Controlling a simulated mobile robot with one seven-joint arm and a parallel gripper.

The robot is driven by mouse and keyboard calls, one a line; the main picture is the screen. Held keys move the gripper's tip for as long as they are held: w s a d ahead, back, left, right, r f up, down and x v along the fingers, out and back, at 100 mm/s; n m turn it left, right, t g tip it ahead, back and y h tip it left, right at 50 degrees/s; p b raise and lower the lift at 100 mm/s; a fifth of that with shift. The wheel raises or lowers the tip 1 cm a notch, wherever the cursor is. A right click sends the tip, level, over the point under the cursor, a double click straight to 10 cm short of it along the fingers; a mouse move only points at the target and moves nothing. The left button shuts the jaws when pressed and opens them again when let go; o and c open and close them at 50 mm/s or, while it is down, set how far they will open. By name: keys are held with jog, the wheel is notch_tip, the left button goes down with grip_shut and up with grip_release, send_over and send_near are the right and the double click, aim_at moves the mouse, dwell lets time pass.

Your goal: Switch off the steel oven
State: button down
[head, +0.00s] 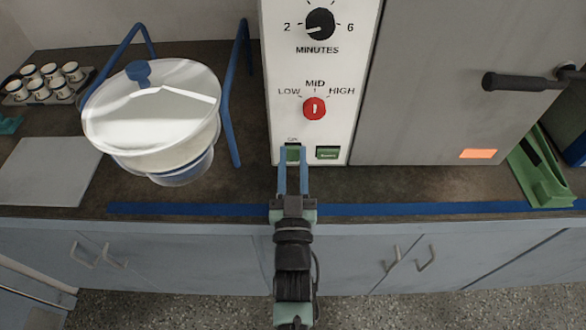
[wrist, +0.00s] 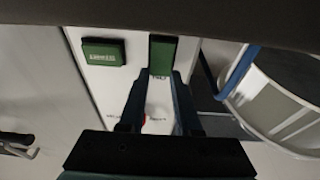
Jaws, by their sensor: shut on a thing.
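The steel oven has a grey door (head: 440,90) and a white control panel (head: 330,60) to its left. The panel carries a black minutes dial (head: 320,23), a red LOW-MID-HIGH knob (head: 314,108) pointing up at MID, and two green parts low down. The left one is a green switch (head: 293,153) with a small label above it. The right one is a green button (head: 328,153). My gripper (head: 293,155) is shut on the green switch, one finger on each side. The wrist view shows the switch (wrist: 163,52) at the fingertips. Its on or off position cannot be read.
A lidded white tub (head: 150,110) stands left of the oven, near blue bars (head: 231,110). Small cups (head: 45,80) sit at the far left. A black door handle (head: 515,82) juts out at right, above a green object (head: 540,170). A blue strip (head: 400,209) edges the counter.

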jog(key=shift+f+t+b, duration=0.1)
jog(key=shift+t+b, duration=0.3)
jog(key=shift+b, duration=0.25)
jog(key=c, duration=0.6)
grip_release()
jog(key=shift+s, duration=0.15)
jog(key=v, duration=1.2)
jog(key=shift+s, duration=0.35)
jog(key=shift+f, duration=0.15)
